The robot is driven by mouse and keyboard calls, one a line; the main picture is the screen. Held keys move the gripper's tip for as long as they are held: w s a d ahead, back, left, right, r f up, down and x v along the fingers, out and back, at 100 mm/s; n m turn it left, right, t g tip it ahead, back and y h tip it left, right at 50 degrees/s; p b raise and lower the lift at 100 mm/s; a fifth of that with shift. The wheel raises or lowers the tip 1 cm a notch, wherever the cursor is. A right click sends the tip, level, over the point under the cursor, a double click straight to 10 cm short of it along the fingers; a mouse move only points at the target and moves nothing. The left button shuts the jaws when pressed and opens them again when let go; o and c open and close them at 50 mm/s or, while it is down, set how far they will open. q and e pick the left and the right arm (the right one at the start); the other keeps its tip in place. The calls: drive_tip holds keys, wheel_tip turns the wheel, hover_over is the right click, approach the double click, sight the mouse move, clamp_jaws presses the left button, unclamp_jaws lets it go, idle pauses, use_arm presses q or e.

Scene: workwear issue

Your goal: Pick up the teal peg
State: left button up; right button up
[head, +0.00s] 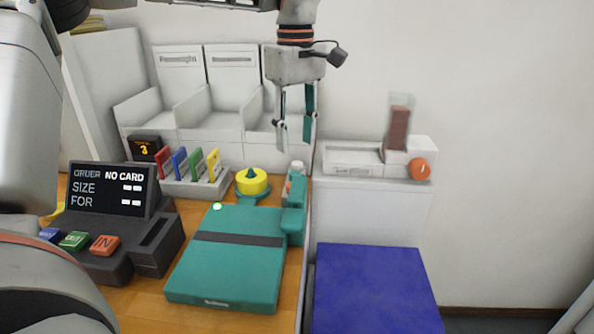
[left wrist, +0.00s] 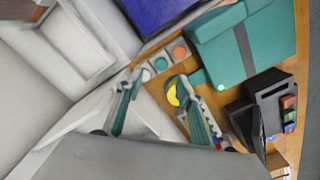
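My left gripper (head: 294,142) hangs in the upper middle of the head view, in front of the white bins. Its two fingers are apart with nothing between them, and they carry teal faces. In the left wrist view the fingers (left wrist: 162,108) are also spread. The gripper is above and apart from both. My right gripper is not in view.
A rack (head: 195,186) holds several coloured tabs behind a dark terminal (head: 110,192). A yellow round knob (head: 251,182) sits behind the teal case. A white unit (head: 350,160) with an orange button and a blue surface (head: 372,290) lie right.

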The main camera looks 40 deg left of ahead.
sight(295, 168)
use_arm(q)
wheel_tip(295, 168, down, 8)
drive_tip(key=shift+s+r+b, duration=0.1)
drive_tip(key=shift+s+b, duration=0.05)
drive_tip(key=shift+b, duration=0.15)
drive_tip(key=c, duration=0.8)
